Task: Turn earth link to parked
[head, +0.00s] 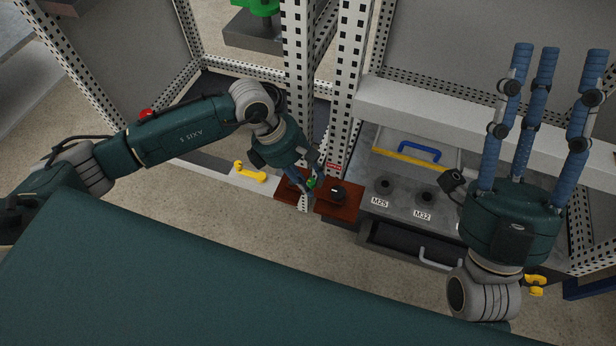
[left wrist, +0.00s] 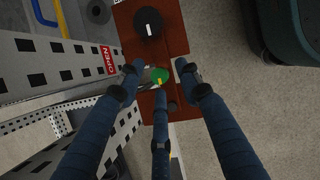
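A small green piece with a yellow mark, which looks like the earth link (left wrist: 160,75), sits at a red-brown plate (left wrist: 140,12); in the head view the link (head: 311,183) is partly hidden by my left gripper (head: 306,180). In the left wrist view the three blue fingers of my left gripper (left wrist: 159,76) surround the link, with their tips apart and gaps visible around it. Whether any fingertip touches it is unclear. A black round knob with a white mark (head: 336,192) stands on the plate beside it. My right gripper (head: 540,120) is open and empty, fingers upward, at the right.
A red OPEN label (left wrist: 106,60) is near the link. Perforated posts (head: 345,75) rise close behind my left gripper. A grey bench with M25 and M32 sockets (head: 424,194) and a blue handle (head: 419,150) lies right. A yellow handle (head: 250,172) is left.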

